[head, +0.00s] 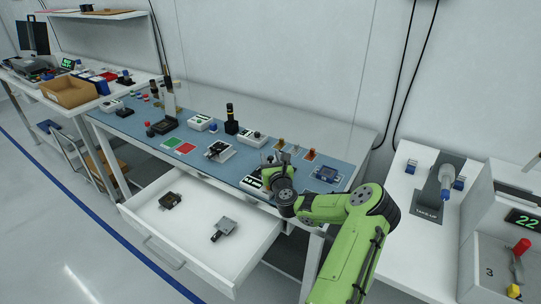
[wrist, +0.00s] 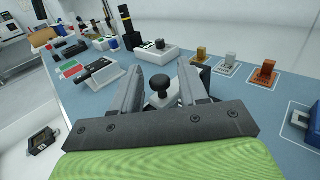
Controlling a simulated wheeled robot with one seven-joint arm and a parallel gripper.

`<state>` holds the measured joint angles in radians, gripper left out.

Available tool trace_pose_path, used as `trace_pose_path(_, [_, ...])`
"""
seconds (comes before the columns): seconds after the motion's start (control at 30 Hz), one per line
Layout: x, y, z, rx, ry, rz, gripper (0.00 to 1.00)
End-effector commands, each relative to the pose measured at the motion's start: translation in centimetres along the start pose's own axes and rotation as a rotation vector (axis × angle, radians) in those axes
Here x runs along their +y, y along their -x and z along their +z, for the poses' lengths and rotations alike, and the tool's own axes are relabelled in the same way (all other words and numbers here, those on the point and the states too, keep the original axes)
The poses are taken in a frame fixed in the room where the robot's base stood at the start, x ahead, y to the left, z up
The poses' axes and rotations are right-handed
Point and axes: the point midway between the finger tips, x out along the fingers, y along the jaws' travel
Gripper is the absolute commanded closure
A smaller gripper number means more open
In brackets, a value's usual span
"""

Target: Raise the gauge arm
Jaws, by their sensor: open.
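My gripper (head: 277,166) is low over the right part of the blue bench mat. In the wrist view my gripper (wrist: 159,70) is open, its two grey jaws apart. A black ball knob (wrist: 158,84) on a pale fixture (wrist: 162,101) shows between the jaws, with visible space on both sides. I cannot tell whether this knob belongs to the gauge arm. In the head view a white unit (head: 252,183) is partly hidden behind my gripper. A pale fixture with a dark bar (wrist: 97,70) lies to the left; it also shows in the head view (head: 219,151).
A white box with a black knob (head: 254,138) stands behind my gripper. Orange and brown blocks (wrist: 267,72) and a blue part (head: 327,174) are to the right. An open drawer (head: 200,235) holds two small devices. A tall post (head: 168,98) stands farther left.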

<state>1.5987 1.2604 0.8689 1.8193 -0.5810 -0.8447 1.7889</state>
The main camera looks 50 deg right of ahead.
Motion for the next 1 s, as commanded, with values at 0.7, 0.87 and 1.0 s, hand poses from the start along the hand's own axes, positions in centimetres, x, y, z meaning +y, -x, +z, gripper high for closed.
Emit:
trace_pose_path(0.7, [0.01,-0.51,-0.03,0.0,-0.001,0.0,1.0])
trace_pose_path(0.87, [0.0,-0.52,-0.01,0.001,-0.001,0.0,1.0])
trace_pose_path(1.0, [-0.17,-0.64,0.21,0.007,-0.007,-0.001,1.0])
